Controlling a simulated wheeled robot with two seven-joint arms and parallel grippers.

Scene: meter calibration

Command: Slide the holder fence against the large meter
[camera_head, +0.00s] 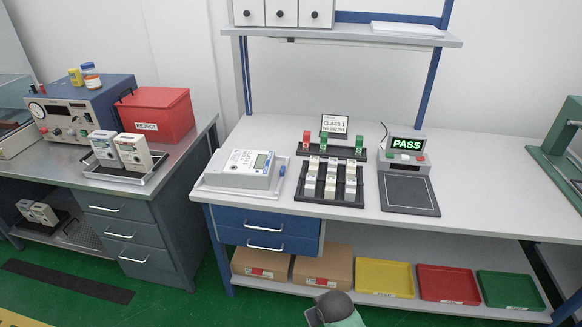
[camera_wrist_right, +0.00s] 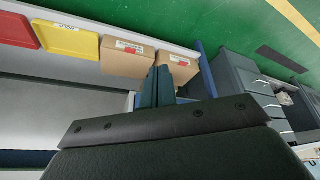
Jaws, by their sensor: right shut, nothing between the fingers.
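The large meter (camera_head: 241,167) is a white, flat unit with a small display, lying at the left end of the right-hand bench. It sits in a pale holder (camera_head: 205,187) whose rim shows around it. A small blue part (camera_head: 283,170) stands at the holder's right side, close to the meter; I cannot tell whether it belongs to the fence or whether the fence touches the meter. My right gripper (camera_wrist_right: 163,78) is shut and empty, its dark fingers together in the right wrist view. Part of my right arm shows low in the head view, in front of the bench. My left gripper is out of view.
A dark rack of small meters (camera_head: 330,182) stands right of the holder, then a PASS tester (camera_head: 408,178). The front right benchtop is clear. Below are cardboard boxes (camera_head: 322,270) and yellow (camera_head: 384,277), red and green trays. A red REJECT bin (camera_head: 157,112) stands on the left bench.

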